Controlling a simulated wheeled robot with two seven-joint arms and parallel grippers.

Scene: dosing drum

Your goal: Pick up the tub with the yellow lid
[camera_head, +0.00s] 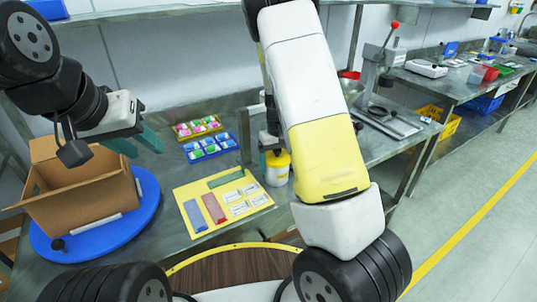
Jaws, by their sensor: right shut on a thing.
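The tub with the yellow lid (277,177) is a small white tub at the table's front, just left of my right arm. My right gripper (272,158) reaches down to it from above and is shut on it near the lid. My arm hides much of this gripper. I cannot tell whether the tub touches the table. My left gripper (137,147) has teal fingers spread apart, empty, in the air right of the cardboard box.
An open cardboard box (90,205) stands on a blue turntable (135,228) at left. A yellow board (190,192) with cards and coloured strips lies left of the tub. Two small trays, yellow (180,137) and blue (212,156), lie behind. A lever press (375,75) stands at back right.

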